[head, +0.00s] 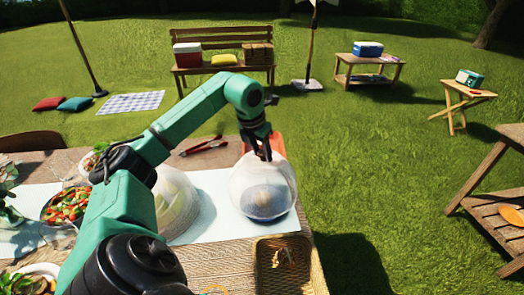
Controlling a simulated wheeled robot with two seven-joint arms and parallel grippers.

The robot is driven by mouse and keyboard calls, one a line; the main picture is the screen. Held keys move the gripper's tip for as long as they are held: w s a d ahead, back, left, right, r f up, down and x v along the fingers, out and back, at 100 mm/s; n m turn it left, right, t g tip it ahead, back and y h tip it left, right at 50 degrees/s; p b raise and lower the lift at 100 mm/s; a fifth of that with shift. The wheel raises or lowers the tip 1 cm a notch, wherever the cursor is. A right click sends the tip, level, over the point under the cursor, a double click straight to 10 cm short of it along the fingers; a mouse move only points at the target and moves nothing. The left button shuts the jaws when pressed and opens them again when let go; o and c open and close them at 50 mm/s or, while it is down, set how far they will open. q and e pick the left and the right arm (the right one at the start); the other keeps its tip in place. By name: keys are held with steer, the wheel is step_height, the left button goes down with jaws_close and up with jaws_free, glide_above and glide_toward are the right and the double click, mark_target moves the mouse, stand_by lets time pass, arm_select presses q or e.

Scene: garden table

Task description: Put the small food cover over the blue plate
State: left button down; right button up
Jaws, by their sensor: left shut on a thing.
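The small food cover (250,178), a clear pale dome, is at the right end of the table's light runner. My left gripper (264,155) is at its top, shut on it. A blue-grey round shape, apparently the blue plate (265,199), shows dimly through the cover. I cannot tell whether the cover's rim touches the table or hangs just above it. My right gripper is not in view.
A larger clear cover (178,207) stands left of the small one, partly behind my arm. A wicker basket (262,282) is at the front edge. Red tongs (203,147) and a salad bowl (66,207) are on the table (222,262). Grass lies to the right.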

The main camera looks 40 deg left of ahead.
mark_target(260, 163)
arm_select(q)
step_height(260, 163, down, 2)
steer(key=shift+s+b, duration=0.1)
steer(key=shift+b, duration=0.5)
step_height(260, 163, down, 4)
steer(key=b, duration=0.3)
steer(key=shift+f, duration=0.1)
steer(key=shift+f+b, duration=0.3)
steer(key=shift+f, duration=0.4)
steer(key=shift+c, duration=1.8)
jaws_free()
